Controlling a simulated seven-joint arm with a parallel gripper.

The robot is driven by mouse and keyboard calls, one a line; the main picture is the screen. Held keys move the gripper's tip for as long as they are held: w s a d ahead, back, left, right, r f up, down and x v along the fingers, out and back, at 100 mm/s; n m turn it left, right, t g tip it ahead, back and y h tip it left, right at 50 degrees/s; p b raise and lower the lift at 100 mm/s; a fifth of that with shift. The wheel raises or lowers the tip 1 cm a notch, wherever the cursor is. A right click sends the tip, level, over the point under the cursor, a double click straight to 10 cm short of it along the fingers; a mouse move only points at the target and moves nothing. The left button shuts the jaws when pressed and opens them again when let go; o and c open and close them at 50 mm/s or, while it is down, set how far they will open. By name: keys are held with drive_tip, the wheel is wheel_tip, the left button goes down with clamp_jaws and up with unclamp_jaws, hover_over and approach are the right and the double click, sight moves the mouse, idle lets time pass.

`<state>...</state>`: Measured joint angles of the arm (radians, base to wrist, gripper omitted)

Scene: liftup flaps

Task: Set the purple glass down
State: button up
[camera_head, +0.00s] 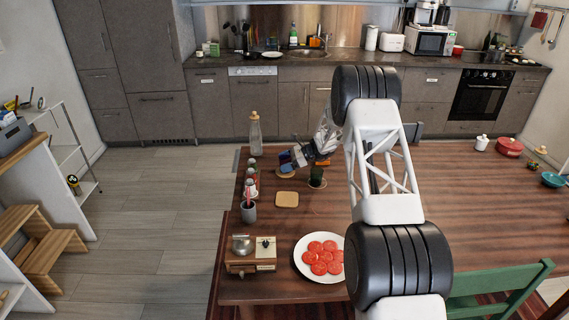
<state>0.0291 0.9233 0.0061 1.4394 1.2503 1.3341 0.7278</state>
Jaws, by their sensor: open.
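A small blue-purple glass (285,158) shows at the left end of my arm, over a round coaster (286,171) near the far left part of the wooden table. My gripper (297,156) is open and right beside the glass, with its fingers pointing left and partly covering it. The glass looks upright, but it is too small to tell whether its base rests flat on the coaster or whether the fingers still touch it.
A dark green glass (316,177) stands close by on the right. A bare square coaster (287,199) lies nearer. A tall bottle (255,134) stands behind.

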drive_tip(key=v, duration=1.2)
drive_tip(key=shift+r, duration=0.15)
idle(0.6)
drive_tip(key=s+a+r+n+h, duration=0.1)
drive_tip(key=s+r+n+h, duration=0.3)
drive_tip(key=s+r, duration=1.15)
drive_tip(key=s+a+r+n+h, duration=0.1)
drive_tip(key=s+r+n+h, duration=0.25)
drive_tip(key=s+r, duration=1.15)
drive_tip(key=s+d+r+n+h, duration=0.1)
drive_tip(key=s+n+h, duration=0.3)
drive_tip(key=s, duration=1.9)
drive_tip(key=s+d+f+n+t+h, duration=0.1)
drive_tip(key=s+n, duration=0.1)
drive_tip(key=s, duration=0.8)
drive_tip(key=s+d+f+n+t+h, duration=0.1)
drive_tip(key=s+d+f+n+t, duration=0.1)
drive_tip(key=s, duration=0.8)
drive_tip(key=shift+s+d+f+n, duration=0.2)
drive_tip(key=shift+s+d+n, duration=0.15)
drive_tip(key=shift+n, duration=0.2)
